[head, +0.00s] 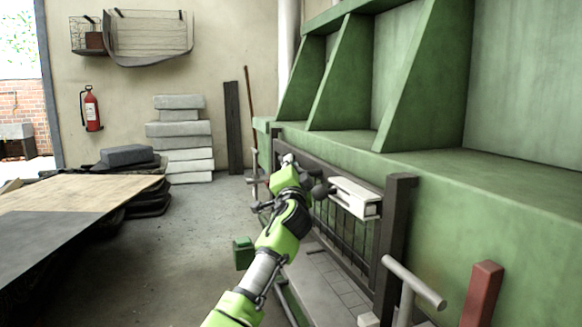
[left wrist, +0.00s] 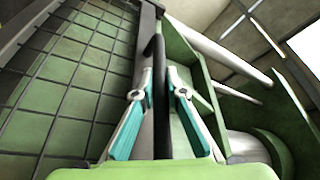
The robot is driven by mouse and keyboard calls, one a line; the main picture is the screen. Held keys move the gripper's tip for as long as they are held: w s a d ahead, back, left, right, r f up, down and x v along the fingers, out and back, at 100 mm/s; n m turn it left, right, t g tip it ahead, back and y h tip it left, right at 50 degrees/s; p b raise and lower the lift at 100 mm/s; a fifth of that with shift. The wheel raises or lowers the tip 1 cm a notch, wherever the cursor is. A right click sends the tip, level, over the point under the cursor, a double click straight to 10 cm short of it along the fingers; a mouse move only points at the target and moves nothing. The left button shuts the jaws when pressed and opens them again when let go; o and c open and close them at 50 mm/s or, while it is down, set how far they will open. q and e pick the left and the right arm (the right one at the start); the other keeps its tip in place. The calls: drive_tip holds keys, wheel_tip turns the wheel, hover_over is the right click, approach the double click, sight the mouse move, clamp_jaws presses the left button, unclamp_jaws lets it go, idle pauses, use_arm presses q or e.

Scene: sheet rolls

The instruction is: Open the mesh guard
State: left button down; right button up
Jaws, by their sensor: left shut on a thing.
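The mesh guard (head: 345,228) is a dark frame with a wire grid, standing upright along the front of the green machine (head: 470,205). Its grid fills the left side of the left wrist view (left wrist: 75,75). My left gripper (head: 289,160) is at the guard's far upper end. In the left wrist view its teal-padded fingers (left wrist: 160,85) are shut on a dark upright bar (left wrist: 155,58) beside the grid, which looks like the guard's handle. The gripper partly hides this bar in the head view. My right gripper is not in view.
A white box-like part (head: 355,196) sits at the guard's top edge. A dark post (head: 394,235), a grey T-shaped bar (head: 413,282) and a red post (head: 482,295) stand nearer. A table (head: 75,205) is left, with clear floor between.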

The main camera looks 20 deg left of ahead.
use_arm(q)
drive_tip(key=shift+r, duration=0.15)
drive_tip(key=c, duration=2)
unclamp_jaws()
drive_tip(key=shift+c, duration=0.2)
drive_tip(key=shift+s, duration=0.1)
drive_tip(key=v, duration=1.2)
